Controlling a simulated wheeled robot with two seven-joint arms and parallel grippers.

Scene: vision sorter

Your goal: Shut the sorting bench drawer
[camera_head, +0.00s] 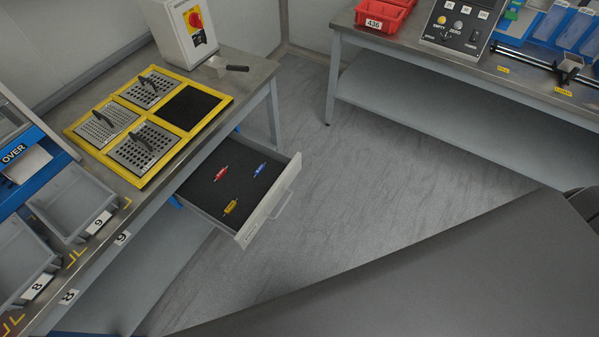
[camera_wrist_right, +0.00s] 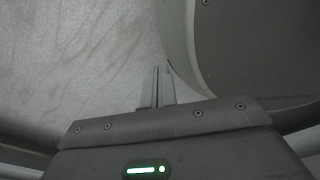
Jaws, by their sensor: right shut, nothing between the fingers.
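The sorting bench drawer (camera_head: 270,211) is pulled out from under the left bench in the head view. Its light grey front with a bar handle (camera_head: 281,204) faces right. Inside on the dark liner lie a red piece (camera_head: 221,173), a blue piece (camera_head: 260,169) and a yellow piece (camera_head: 231,207). My right gripper (camera_wrist_right: 163,72) shows in the right wrist view, its fingers together with nothing between them, over grey floor. It is apart from the drawer, which that view does not show. My left gripper is not in view.
The left bench (camera_head: 238,88) carries a yellow-framed panel (camera_head: 174,155) and grey bins (camera_head: 73,202). A second bench (camera_head: 420,62) stands at the back right. Grey floor (camera_head: 330,170) is clear in front of the drawer. My dark body part fills the lower right.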

